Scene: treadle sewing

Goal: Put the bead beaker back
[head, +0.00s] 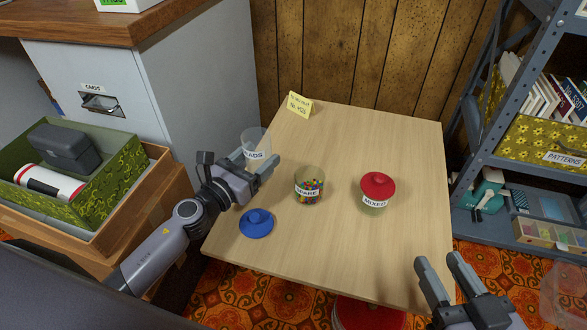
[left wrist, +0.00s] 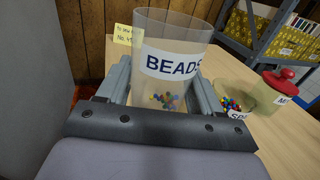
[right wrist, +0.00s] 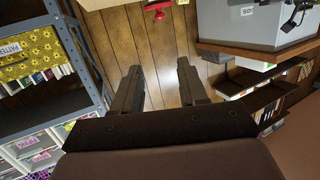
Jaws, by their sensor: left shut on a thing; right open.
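The clear bead beaker (head: 254,138), labelled BEADS, is at the left edge of the light wooden table (head: 345,135). My left gripper (head: 256,166) is shut on it. In the left wrist view the beaker (left wrist: 172,50) stands between the fingers with a few coloured beads at its bottom. I cannot tell whether its base touches the table. My right gripper (head: 447,265) is open and empty, off the table's front right corner. In the right wrist view, nothing is between its fingers (right wrist: 160,80).
A glass jar (head: 309,187) of coloured beads, labelled SPARE, stands mid-table. A red-lidded jar (head: 376,192) labelled MIXED is to its right. A blue lid (head: 257,223) lies near the front left. A yellow note (head: 299,105) stands at the back. A metal shelf (head: 480,160) is at right.

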